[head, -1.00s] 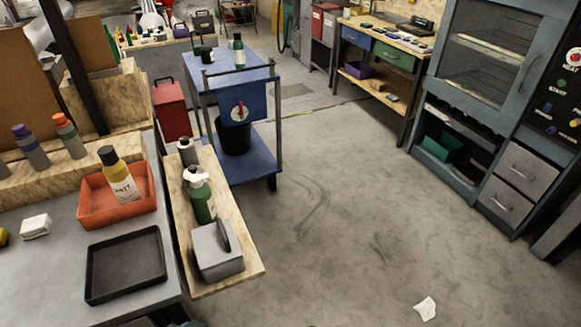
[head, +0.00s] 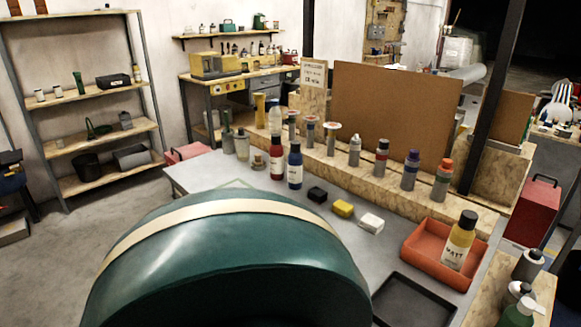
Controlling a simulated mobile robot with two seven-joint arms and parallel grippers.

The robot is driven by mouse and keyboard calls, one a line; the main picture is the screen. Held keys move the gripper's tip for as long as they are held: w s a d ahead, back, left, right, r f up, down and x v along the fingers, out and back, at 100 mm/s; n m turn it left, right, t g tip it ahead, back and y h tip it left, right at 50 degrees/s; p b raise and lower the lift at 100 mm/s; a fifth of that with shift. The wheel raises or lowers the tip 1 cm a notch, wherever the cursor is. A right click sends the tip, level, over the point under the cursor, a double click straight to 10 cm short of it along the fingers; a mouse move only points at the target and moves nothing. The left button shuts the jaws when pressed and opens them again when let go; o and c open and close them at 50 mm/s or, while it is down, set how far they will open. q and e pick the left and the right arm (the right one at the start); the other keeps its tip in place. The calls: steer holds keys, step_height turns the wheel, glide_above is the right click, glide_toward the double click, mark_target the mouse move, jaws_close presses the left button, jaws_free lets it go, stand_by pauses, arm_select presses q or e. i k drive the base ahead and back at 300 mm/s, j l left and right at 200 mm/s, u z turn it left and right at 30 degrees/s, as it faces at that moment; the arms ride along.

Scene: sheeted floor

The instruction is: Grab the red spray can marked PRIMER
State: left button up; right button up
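No can with a readable PRIMER mark shows. A dark red bottle or can (head: 277,158) with a white label, too small to read, stands on the grey table next to a dark blue one (head: 295,165). On the wooden ledge behind, a grey can with a dark red band (head: 381,158) stands in a row with several grey cans, among them a purple-capped can (head: 410,172) and an orange-capped can (head: 442,181). Neither of my grippers is in view.
A large green rounded form (head: 230,265) with a cream band hides the table's near part. Free floor lies at left.

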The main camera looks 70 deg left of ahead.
mark_target(277, 158)
steer(key=k+j+u, duration=0.1)
steer(key=k+j, duration=0.15)
steer(key=k+j+u, duration=0.15)
steer(key=j, duration=0.35)
steer(key=k+j+u, duration=0.1)
steer(key=k+j, duration=0.15)
steer(key=j, duration=0.15)
steer(key=k+j+u, duration=0.1)
steer(key=j, duration=0.3)
steer(key=k+j+u, duration=0.15)
steer(key=j, duration=0.3)
steer(key=k+j+u, duration=0.1)
steer(key=k+j, duration=0.15)
steer(key=j, duration=0.2)
steer(key=k+j+u, duration=0.15)
steer(key=j, duration=0.35)
steer(key=k+j+u, duration=0.1)
steer(key=j, duration=0.35)
